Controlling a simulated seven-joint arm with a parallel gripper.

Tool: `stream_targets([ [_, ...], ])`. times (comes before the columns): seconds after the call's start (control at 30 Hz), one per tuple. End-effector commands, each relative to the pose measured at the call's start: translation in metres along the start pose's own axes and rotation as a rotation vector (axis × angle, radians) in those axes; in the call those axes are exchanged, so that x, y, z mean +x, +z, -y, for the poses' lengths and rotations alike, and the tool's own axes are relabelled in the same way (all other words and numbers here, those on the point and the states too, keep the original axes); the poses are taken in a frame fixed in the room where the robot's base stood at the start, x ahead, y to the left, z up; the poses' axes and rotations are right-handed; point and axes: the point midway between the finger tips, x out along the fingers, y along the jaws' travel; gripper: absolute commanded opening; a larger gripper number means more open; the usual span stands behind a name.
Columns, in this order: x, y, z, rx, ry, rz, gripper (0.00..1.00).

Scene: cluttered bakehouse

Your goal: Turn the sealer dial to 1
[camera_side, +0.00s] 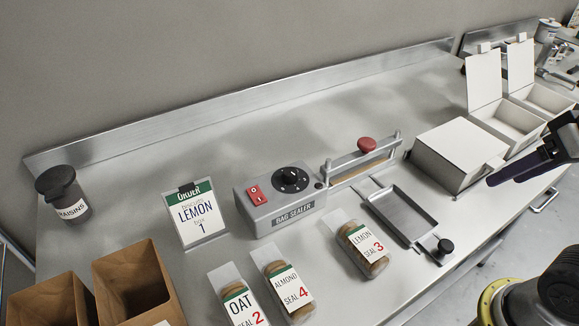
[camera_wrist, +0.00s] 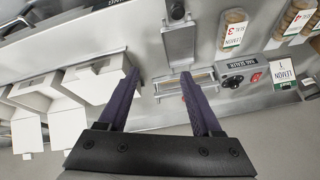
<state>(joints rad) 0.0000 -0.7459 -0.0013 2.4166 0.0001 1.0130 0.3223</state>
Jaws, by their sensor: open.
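The grey bag sealer (camera_side: 284,203) stands mid-bench, with a black round dial (camera_side: 291,180) on top beside a red switch (camera_side: 257,194). The number at the dial's pointer is too small to read. The dial (camera_wrist: 231,83) also shows in the wrist view, right of my fingers. My gripper (camera_side: 510,170) is at the right in the side view, above the bench's right part and well away from the dial. In the wrist view my gripper (camera_wrist: 159,75) has its two dark fingers apart, with nothing between them.
The sealer's arm carries a red knob (camera_side: 367,145). An order card (camera_side: 196,216) reads lemon, 1. A grey tray (camera_side: 402,214) lies right of the sealer. White boxes (camera_side: 455,153) stand near my gripper; paper bags (camera_side: 137,285) stand front left.

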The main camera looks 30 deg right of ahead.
Motion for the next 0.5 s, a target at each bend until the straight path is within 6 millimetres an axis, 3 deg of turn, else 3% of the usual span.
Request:
stream_targets([
  [0.1,-0.026,-0.031,0.012,0.189,0.000,0.012,0.68],
  [0.3,-0.056,-0.089,0.044,0.467,0.018,0.075,0.68],
  [0.5,-0.064,-0.151,0.093,0.698,0.067,0.153,0.68],
])
